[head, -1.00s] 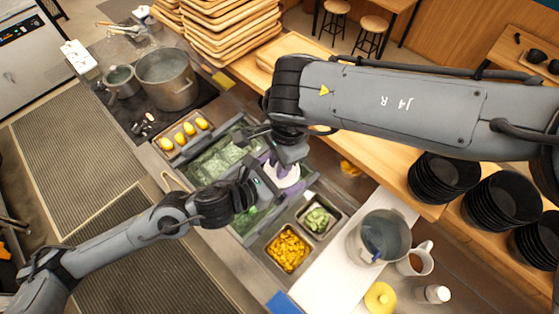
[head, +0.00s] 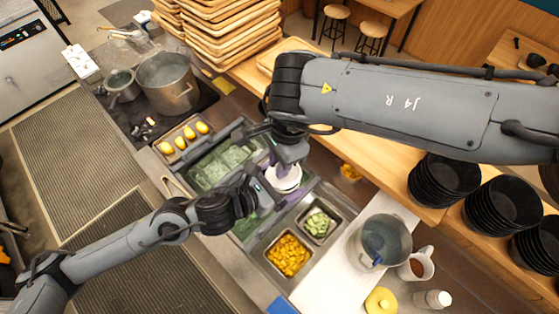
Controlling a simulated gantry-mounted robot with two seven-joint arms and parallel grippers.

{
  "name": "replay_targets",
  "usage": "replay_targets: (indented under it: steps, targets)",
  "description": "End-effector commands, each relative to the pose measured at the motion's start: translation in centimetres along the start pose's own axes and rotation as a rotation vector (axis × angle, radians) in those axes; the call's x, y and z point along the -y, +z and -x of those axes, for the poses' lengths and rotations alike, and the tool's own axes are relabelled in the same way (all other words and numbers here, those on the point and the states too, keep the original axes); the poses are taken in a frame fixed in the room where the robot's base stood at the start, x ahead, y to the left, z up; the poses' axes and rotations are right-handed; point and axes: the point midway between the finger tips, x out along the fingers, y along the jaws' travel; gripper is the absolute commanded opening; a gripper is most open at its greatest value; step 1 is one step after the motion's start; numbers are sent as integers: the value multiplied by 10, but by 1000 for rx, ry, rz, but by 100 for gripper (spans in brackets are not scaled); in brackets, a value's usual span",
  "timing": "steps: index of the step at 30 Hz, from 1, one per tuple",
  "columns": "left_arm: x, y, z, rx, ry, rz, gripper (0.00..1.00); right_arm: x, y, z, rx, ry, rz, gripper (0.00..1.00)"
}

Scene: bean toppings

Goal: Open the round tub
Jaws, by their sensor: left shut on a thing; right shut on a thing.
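The round tub (head: 285,187) is white and small, held above the counter bins near the middle of the head view. Its white lid (head: 283,174) is on the upper side, and a darker line shows between lid and tub. My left gripper (head: 264,197) is shut on the tub from the left. My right gripper (head: 280,161) reaches down from above and is shut at the lid. The fingers and wrists hide much of the tub, so I cannot tell whether the lid is fully clear of it.
Below are a bin of green bags (head: 217,167), a pan of orange cubes (head: 288,255) and a pan of green pieces (head: 317,223). A metal pot (head: 398,238) and a mug (head: 419,263) stand to the right. Yellow items lie in a tray (head: 163,160) to the left.

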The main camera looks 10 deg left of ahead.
Motion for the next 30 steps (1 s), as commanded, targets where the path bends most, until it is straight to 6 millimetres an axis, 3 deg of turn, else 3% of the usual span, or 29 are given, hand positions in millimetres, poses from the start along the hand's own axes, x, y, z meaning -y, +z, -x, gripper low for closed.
replay_targets:
  steps: [1,24,30]
  targets:
    - [8,5,1,14,-20,-5,36,4,2,1,2,-12,6,0]
    - [6,0,1,1,-15,-3,34,6,4,25,3,-16,7,0]
    - [4,1,1,4,-10,-2,31,4,4,23,2,-8,5,0]
